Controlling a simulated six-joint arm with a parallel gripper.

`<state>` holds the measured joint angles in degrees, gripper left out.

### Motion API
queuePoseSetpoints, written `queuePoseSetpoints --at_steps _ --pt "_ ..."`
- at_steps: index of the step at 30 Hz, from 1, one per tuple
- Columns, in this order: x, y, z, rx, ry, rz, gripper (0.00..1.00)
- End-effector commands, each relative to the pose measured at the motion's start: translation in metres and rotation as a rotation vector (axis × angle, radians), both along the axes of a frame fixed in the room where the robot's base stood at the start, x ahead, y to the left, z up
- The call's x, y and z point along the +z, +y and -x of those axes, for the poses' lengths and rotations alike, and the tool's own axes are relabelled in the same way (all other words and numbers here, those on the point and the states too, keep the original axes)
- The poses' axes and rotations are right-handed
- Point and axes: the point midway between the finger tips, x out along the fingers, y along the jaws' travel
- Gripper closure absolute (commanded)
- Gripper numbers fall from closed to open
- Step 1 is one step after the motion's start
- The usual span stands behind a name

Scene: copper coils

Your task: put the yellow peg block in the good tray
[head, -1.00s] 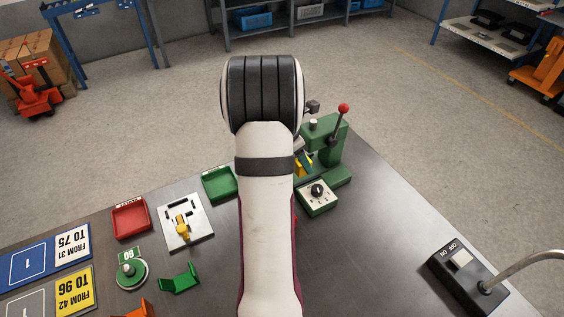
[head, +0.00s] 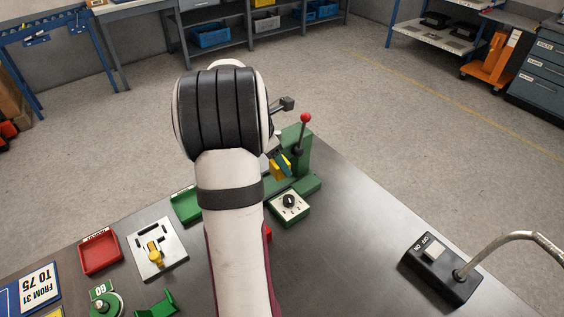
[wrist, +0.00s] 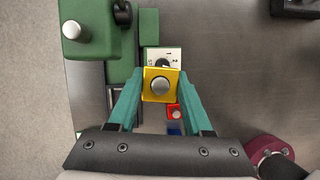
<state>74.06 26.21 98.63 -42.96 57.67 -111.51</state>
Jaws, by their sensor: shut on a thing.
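The yellow peg block (wrist: 160,75) shows in the wrist view as a square yellow top with a round grey peg. My gripper (wrist: 160,90) has its teal fingers on both sides of it and is shut on it. In the head view the yellow peg block (head: 279,171) shows beside the green press, past my forearm, which hides most of the gripper. The good tray, which I take to be the green tray (head: 184,205), is at the left of my forearm and partly hidden by it. Its label cannot be read.
The green press (head: 297,150) with a red-knobbed lever and a dial box (head: 289,206) stand close by the block. A red tray (head: 100,255) and a white fixture plate (head: 157,250) lie left. A red block (wrist: 175,112) lies below the gripper. The table's right side is mostly clear.

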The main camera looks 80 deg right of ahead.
Motion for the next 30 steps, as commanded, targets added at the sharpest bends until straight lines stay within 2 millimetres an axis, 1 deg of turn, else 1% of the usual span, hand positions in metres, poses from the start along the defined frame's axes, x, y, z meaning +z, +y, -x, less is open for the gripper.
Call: queuePoseSetpoints --at_steps 2,8,9,12,20,21,24,30 --pt "-0.006 -0.004 -0.013 -0.149 0.002 0.0 1.0" --pt "-0.024 -0.009 -0.055 -0.743 0.001 0.001 1.0" --pt "-0.027 -0.009 -0.064 -0.864 0.002 0.0 1.0" --pt "-0.034 -0.009 -0.086 -1.148 0.001 0.001 1.0" --pt "-0.05 -0.005 -0.14 -1.792 0.001 -0.001 1.0" --pt "-0.052 -0.003 -0.15 -1.903 0.002 -0.001 1.0" --pt "-0.055 0.001 -0.17 -2.121 0.003 -0.003 1.0" --pt "-0.059 0.008 -0.203 -2.458 0.003 -0.005 1.0"
